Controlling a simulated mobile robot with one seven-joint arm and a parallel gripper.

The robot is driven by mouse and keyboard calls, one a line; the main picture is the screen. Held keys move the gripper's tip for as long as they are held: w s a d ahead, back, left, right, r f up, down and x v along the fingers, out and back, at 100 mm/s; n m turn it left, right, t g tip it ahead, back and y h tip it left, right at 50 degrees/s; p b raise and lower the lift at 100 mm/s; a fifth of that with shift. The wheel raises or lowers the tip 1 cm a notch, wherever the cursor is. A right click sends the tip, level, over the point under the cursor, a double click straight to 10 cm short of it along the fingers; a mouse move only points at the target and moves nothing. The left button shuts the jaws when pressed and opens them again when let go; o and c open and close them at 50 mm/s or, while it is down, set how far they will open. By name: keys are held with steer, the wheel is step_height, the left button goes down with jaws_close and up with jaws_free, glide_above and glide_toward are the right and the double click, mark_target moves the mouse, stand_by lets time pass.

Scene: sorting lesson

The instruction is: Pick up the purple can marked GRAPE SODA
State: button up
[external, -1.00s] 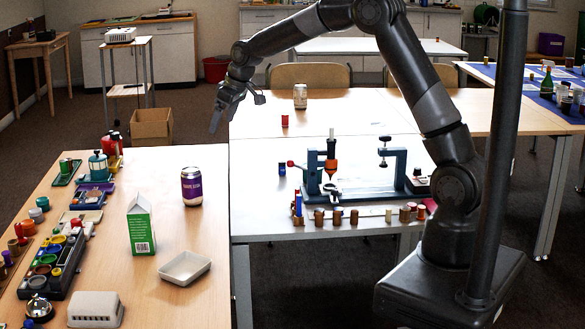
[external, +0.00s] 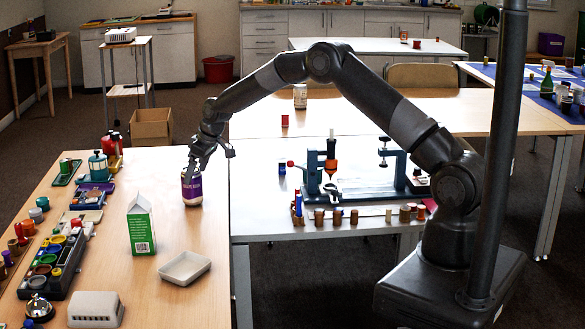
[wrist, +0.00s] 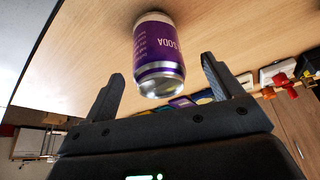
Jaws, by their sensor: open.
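The purple can (external: 192,187) stands upright on the wooden table, with pale bands above and below its purple label. In the wrist view the can (wrist: 158,52) shows part of its lettering, "SODA", and lies ahead of the fingertips, between their lines. My gripper (external: 203,158) is over the can's top in the external view and overlaps it there. In the wrist view my gripper (wrist: 162,75) has its two fingers spread wide, with nothing held between them. I cannot tell whether a finger touches the can.
A green and white carton (external: 141,226) and a white tray (external: 185,267) stand nearer the front. Several paint pots and blocks crowd the table's left side, with a dark tray (external: 42,288). A teal clamp stand (external: 330,165) is on the white table to the right.

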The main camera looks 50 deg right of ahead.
mark_target(192, 183)
steer(key=shift+x, duration=2.65)
steer(key=shift+w+d, duration=0.1)
steer(key=shift+d, duration=0.05)
steer(key=c, duration=1.1)
